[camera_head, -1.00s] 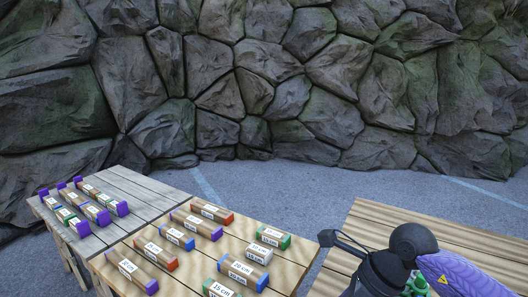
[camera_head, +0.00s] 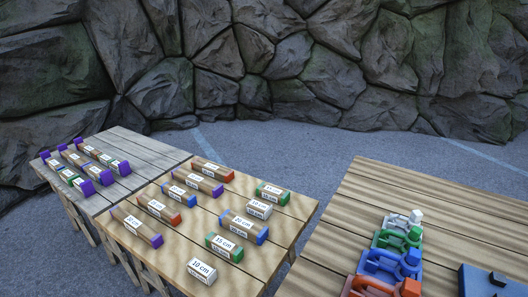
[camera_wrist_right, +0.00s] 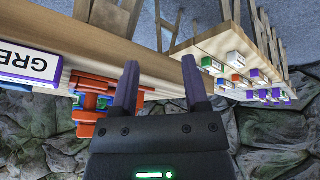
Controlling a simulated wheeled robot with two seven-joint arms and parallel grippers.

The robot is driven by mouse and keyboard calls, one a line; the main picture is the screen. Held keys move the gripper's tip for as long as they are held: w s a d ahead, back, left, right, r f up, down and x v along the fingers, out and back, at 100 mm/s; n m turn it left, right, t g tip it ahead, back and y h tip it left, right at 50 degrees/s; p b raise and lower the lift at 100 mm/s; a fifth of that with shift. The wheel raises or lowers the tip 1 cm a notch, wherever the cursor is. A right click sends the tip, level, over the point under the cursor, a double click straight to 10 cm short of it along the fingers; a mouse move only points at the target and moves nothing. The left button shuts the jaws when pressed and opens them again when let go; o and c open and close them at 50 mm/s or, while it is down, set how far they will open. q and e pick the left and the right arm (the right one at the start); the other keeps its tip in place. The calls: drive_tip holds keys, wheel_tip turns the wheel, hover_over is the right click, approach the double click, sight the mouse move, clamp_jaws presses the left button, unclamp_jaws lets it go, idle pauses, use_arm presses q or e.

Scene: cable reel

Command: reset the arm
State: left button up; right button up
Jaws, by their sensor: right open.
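My right gripper (camera_wrist_right: 161,82) shows in the right wrist view, with its two dark fingers apart and nothing between them. That view is turned over, with the rock wall low in the picture. A wooden table edge (camera_wrist_right: 158,62) and red and blue holders (camera_wrist_right: 92,100) show beyond and left of the fingers; I see no contact. Neither of my arms shows in the head view now. My left gripper is not in view.
The right table (camera_head: 440,205) bears a row of grey, green, blue and red holders (camera_head: 390,262) and a dark blue box (camera_head: 485,283). The middle table (camera_head: 290,228) and left table (camera_head: 150,150) bear several labelled blocks. Paved floor (camera_head: 300,150) lies behind.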

drive_tip(key=s+f+g, duration=0.2)
drive_tip(key=s+f, duration=0.2)
drive_tip(key=f, duration=0.6)
drive_tip(key=s+f+g, duration=0.2)
drive_tip(key=s+f, duration=0.3)
drive_tip(key=f, duration=0.6)
drive_tip(key=s+d+f+g, duration=0.1)
drive_tip(key=s+d+f, duration=0.2)
drive_tip(key=s+f, duration=0.5)
drive_tip(key=s, duration=0.4)
drive_tip(key=shift+f, duration=0.15)
